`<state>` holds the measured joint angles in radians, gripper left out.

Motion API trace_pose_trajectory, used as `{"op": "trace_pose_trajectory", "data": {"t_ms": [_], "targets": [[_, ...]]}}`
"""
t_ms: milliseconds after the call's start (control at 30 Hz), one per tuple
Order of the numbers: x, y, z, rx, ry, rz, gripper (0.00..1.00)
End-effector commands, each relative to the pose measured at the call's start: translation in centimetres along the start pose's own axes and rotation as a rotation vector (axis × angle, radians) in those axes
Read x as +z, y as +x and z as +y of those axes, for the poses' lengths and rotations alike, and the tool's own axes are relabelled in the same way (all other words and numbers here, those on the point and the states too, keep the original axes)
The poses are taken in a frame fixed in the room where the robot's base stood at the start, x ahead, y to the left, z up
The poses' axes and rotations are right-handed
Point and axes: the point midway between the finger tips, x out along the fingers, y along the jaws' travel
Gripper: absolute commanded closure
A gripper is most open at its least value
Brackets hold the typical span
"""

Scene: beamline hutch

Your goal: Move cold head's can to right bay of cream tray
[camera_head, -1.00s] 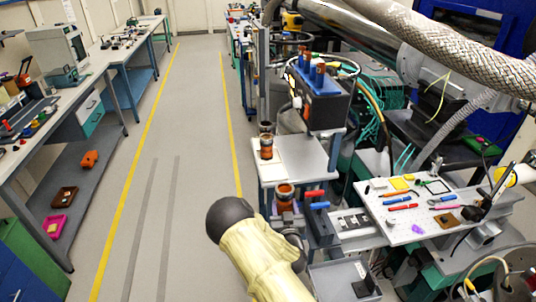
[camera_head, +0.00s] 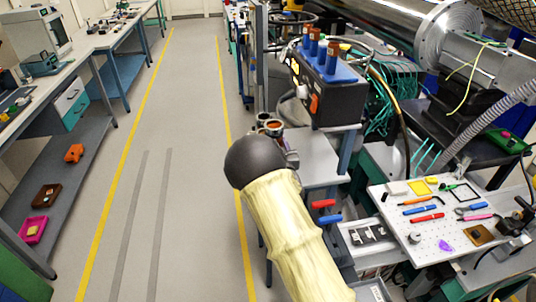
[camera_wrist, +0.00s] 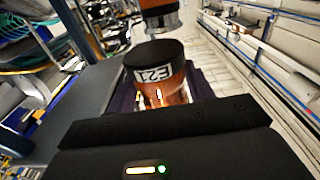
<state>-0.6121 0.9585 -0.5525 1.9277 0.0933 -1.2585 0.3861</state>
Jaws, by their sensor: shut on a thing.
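A copper-orange can (camera_wrist: 165,92) with a black top and a white label reading like E21 shows in the wrist view, between the jaws of my gripper (camera_wrist: 168,102). In the head view a can with an orange rim (camera_head: 273,124) shows at my gripper (camera_head: 284,142), just past my arm's dark round joint. My gripper is shut on the can. A second copper-orange cylinder with a grey band (camera_wrist: 160,18) stands just beyond it in the wrist view. I cannot make out the cream tray or its bays; my arm hides part of that area.
A pale bench top (camera_head: 318,160) lies right of my gripper. A dark box with blue and copper posts (camera_head: 325,90) stands behind it. A white pegboard with small tools (camera_head: 445,240) is at the right. The floor aisle (camera_head: 150,130) at the left is clear.

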Motion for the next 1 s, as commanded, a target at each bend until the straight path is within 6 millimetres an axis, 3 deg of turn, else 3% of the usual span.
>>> {"op": "trace_pose_trajectory", "data": {"t_ms": [300,700,1000], "targets": [[0.2,0.0,-0.5,-0.006,0.000,-0.001,0.99],[5.5,-0.3,-0.2,-0.001,-0.002,-0.002,0.99],[5.8,-0.3,-0.1,0.001,0.000,0.000,0.99]]}}
